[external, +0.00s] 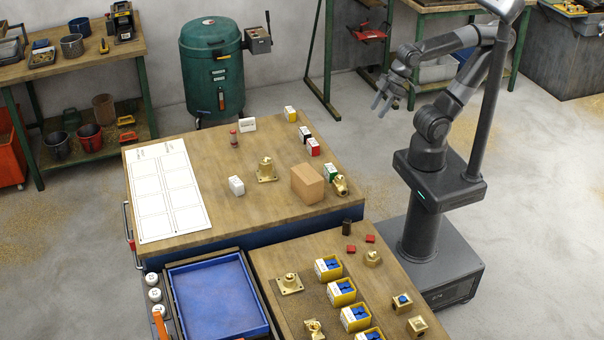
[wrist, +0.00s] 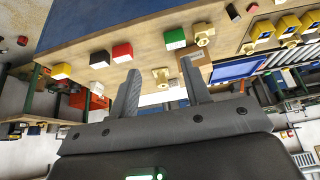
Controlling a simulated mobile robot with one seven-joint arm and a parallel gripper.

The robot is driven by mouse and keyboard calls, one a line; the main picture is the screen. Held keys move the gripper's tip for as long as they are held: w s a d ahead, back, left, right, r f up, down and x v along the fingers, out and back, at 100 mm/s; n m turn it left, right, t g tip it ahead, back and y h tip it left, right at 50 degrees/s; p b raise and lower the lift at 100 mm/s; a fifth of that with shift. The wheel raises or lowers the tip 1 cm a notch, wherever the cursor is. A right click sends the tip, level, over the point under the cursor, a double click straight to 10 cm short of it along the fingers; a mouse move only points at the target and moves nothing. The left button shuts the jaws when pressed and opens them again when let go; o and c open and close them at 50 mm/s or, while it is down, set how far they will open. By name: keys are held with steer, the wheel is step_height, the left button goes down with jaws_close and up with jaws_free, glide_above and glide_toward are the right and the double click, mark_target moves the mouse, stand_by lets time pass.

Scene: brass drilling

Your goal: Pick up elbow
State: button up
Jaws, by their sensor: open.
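Several brass fittings lie on two workbenches. One brass fitting (external: 340,185), which may be the elbow, lies at the right edge of the upper bench, beside a cardboard box and a green-and-white box; it also shows in the wrist view (wrist: 203,34). A flanged brass fitting (external: 266,170) stands upright left of the cardboard box. Another brass piece (external: 314,328), possibly elbow-shaped, lies at the front of the lower bench. I cannot tell surely which is the elbow. My gripper (external: 382,105) is open and empty, raised beyond the bench's right side, apart from all fittings; its fingers show in the wrist view (wrist: 160,66).
The cardboard box (external: 308,184) stands close to the fitting at the edge. Small coloured boxes, such as the red one (external: 313,147), line the right edge. A white sheet (external: 165,190) covers the left side. A blue tray (external: 218,300) sits at the front.

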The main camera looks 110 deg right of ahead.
steer(key=shift+o, duration=0.2)
steer(key=o, duration=0.4)
steer(key=shift+w, duration=0.1)
steer(key=g, duration=0.6)
glide_above(341, 179)
steer(key=f, duration=0.9)
steer(key=shift+s+d+f, duration=0.2)
steer(key=shift+s, duration=0.1)
steer(key=shift+w+a+f, duration=0.15)
steer(key=shift+a+f, duration=0.05)
steer(key=shift+f, duration=0.4)
step_height(341, 179, down, 10)
steer(key=shift+w+f, duration=0.1)
steer(key=shift+w, duration=0.05)
